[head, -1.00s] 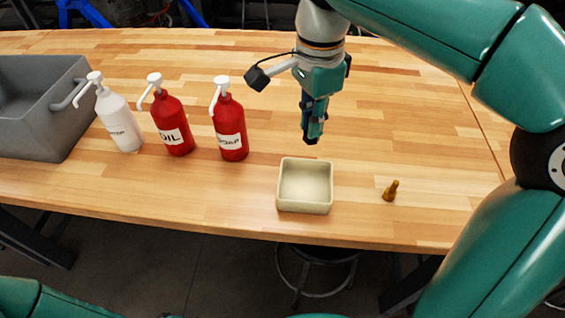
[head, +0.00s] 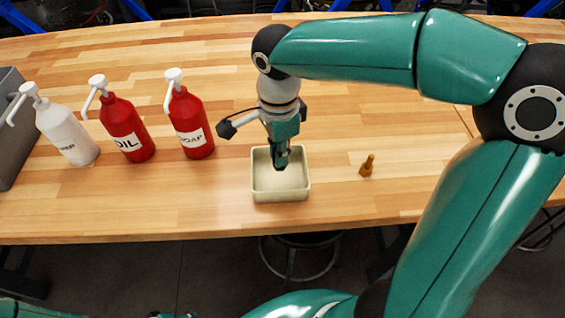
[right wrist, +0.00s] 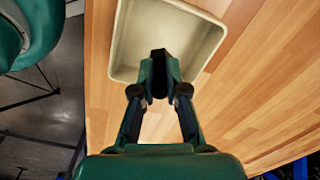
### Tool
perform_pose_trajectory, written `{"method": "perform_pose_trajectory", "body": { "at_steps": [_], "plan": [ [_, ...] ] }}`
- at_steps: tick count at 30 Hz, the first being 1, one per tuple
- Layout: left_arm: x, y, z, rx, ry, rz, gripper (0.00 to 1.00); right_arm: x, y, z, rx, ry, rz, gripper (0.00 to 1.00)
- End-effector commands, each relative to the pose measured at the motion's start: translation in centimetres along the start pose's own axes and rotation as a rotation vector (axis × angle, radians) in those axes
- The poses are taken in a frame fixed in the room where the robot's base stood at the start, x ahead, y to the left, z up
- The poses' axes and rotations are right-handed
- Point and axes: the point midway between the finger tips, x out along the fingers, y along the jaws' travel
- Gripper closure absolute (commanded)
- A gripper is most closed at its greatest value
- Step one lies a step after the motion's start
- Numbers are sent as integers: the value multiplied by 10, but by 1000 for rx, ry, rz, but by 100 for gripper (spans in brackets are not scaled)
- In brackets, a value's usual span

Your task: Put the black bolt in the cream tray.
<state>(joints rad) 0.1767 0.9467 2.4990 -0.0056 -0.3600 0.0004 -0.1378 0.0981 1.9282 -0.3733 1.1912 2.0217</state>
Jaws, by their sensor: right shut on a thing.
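The cream tray (head: 258,186) stands on the wooden table near its front edge, and it fills the top of the right wrist view (right wrist: 130,45). My right gripper (head: 281,163) points down over the tray, its fingertips above the tray's inside. It is shut on a small dark piece, the black bolt (right wrist: 159,87), seen between the fingertips in the right wrist view. The bolt is mostly hidden by the fingers and cannot be made out in the head view. My left gripper is not in view.
A brass-coloured bolt (head: 367,167) stands right of the tray. To the left are a red soap bottle (head: 193,130), a red oil bottle (head: 126,132) and a white bottle (head: 68,138), with a grey bin (head: 10,150) at the far left. The table behind the tray is clear.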

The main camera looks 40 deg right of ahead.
Motion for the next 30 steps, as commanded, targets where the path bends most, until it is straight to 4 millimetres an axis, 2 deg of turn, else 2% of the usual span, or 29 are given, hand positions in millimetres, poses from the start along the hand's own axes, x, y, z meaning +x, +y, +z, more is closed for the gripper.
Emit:
{"method": "perform_pose_trajectory", "body": {
  "at_steps": [5,12,24,25,28,30],
  "plan": [
    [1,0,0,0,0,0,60,14,0,0,0,0,1,100],
    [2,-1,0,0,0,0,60,44,0,0,0,0,1,100],
    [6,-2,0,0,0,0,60,50,0,0,-1,-1,0,100],
    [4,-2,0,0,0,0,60,48,0,0,-1,0,0,83],
    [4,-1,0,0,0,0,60,48,0,1,-2,0,0,66],
    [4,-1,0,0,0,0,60,48,0,1,-2,0,1,62]
  ]
}}
